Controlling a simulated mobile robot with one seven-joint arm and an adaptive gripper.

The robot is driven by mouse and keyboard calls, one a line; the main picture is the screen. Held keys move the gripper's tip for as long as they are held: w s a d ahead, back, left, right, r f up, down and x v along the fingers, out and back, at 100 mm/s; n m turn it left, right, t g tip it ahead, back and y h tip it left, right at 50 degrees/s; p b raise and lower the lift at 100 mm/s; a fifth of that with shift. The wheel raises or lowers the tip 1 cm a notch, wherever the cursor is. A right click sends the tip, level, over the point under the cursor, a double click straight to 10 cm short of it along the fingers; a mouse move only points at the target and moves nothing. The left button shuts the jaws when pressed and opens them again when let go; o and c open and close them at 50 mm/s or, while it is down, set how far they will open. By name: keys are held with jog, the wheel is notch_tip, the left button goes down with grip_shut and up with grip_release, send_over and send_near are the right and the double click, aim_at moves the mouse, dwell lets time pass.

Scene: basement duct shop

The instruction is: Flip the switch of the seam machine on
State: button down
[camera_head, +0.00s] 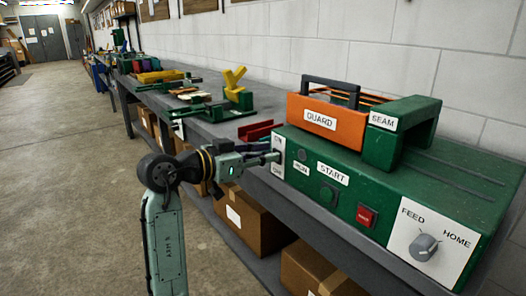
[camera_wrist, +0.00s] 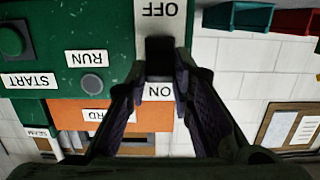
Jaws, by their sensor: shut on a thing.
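The green seam machine (camera_head: 395,190) sits on the bench at right, with an orange guard (camera_head: 322,122) on top. At its left end is a white switch plate (camera_head: 278,153), also in the wrist view (camera_wrist: 147,15), where the lettering is inverted: OFF at the top, ON lower down. The dark switch lever (camera_wrist: 160,52) is between the two labels. My gripper (camera_head: 274,157) reaches the plate from the left. In the wrist view its fingers (camera_wrist: 160,74) are closed on the lever and hide part of it. The lever's exact tilt is unclear. The RUN lamp (camera_wrist: 92,84) looks grey and unlit.
The machine front also has a START button (camera_head: 329,193), a red button (camera_head: 366,215) and a FEED/HOME knob (camera_head: 424,246). Red and green tools lie along the bench (camera_head: 215,128) behind my gripper. Cardboard boxes (camera_head: 250,222) stand below. The floor at left is clear.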

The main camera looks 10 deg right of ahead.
jog(key=c, duration=1.4)
grip_release()
jog(key=v, duration=1.2)
